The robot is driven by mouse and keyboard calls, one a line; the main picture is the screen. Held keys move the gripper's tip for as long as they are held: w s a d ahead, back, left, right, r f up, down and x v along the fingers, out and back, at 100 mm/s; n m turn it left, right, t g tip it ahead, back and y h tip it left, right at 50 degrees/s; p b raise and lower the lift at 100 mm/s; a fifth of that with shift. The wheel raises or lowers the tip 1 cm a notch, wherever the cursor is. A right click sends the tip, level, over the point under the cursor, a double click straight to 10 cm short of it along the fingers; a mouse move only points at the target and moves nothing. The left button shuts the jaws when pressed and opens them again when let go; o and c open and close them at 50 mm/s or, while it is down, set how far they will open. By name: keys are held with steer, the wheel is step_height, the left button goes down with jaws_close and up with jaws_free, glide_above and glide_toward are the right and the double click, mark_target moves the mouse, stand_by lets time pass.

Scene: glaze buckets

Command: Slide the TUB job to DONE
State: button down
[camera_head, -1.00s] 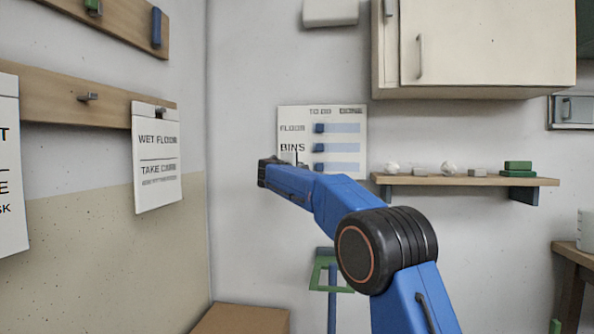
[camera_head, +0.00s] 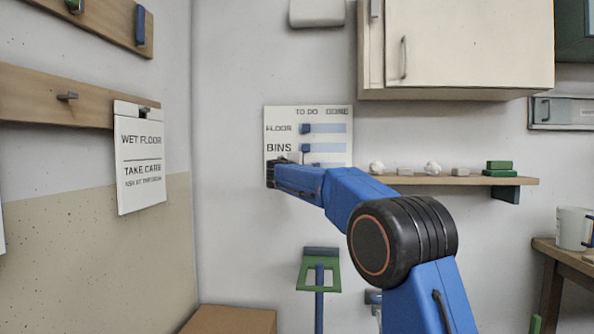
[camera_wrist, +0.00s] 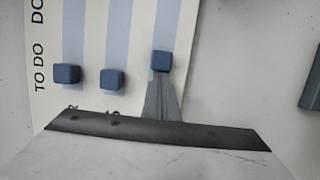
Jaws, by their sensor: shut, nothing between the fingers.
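The white job board (camera_head: 282,112) hangs on the wall, with TO DO at its left and DONE at its right. The FLOOR slider (camera_head: 305,129) and BINS slider (camera_head: 305,148) sit at the TO DO end. My arm hides the bottom row in the head view. In the wrist view the board is turned, with DONE upward. There the rightmost blue slider, apparently TUB (camera_wrist: 161,61), sits slightly farther up than the other two (camera_wrist: 67,74) (camera_wrist: 112,79). My gripper (camera_wrist: 160,79) is shut and empty, its tips right at that slider's TO DO side; contact looks likely.
A shelf (camera_head: 520,181) with small lumps and green blocks projects from the wall right of the board. A cabinet (camera_head: 470,45) hangs above it. A green-topped stand (camera_head: 318,270) is below the board. A WET FLOOR sign (camera_head: 140,155) hangs at left.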

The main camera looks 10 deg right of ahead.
steer(key=s+d, duration=0.2)
steer(key=d, duration=0.6)
steer(key=shift+s, duration=0.35)
steer(key=v, duration=1.7)
steer(key=shift+s+a, duration=0.15)
steer(key=shift+s, duration=0.05)
steer(key=s+d+f+m+g+y, duration=0.2)
steer(key=s+d+f+m+g, duration=0.3)
steer(key=s+f, duration=0.6)
steer(key=s+d+f+m+g+y, duration=0.15)
steer(key=s+d+f, duration=0.6)
steer(key=s, duration=0.85)
steer(key=s+a+f+m+g+y, duration=0.2)
steer(key=s+a+f+y, duration=0.1)
steer(key=s+f, duration=0.8)
steer(key=s+a+f+m+g+y, duration=0.2)
steer(key=s+a+f, duration=0.3)
steer(key=s+f, duration=0.6)
steer(key=s+m+y, duration=0.1)
steer(key=s, duration=0.3)
